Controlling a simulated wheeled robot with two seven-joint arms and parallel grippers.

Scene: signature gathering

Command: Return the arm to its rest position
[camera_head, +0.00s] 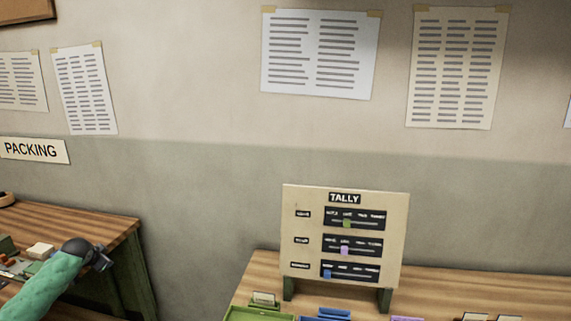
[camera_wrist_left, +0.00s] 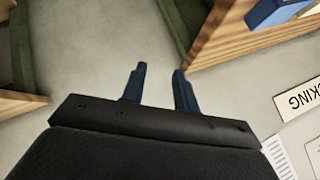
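My left arm, in a green sleeve (camera_head: 45,287), comes in from the lower left of the head view. My right arm and right gripper are in neither view.
The left wooden table (camera_head: 110,226) holds small items near my arm, including a pale block (camera_head: 40,250). A tally board (camera_head: 300,262) stands on the right table (camera_head: 455,280), with green and blue trays before it. A gap separates the tables.

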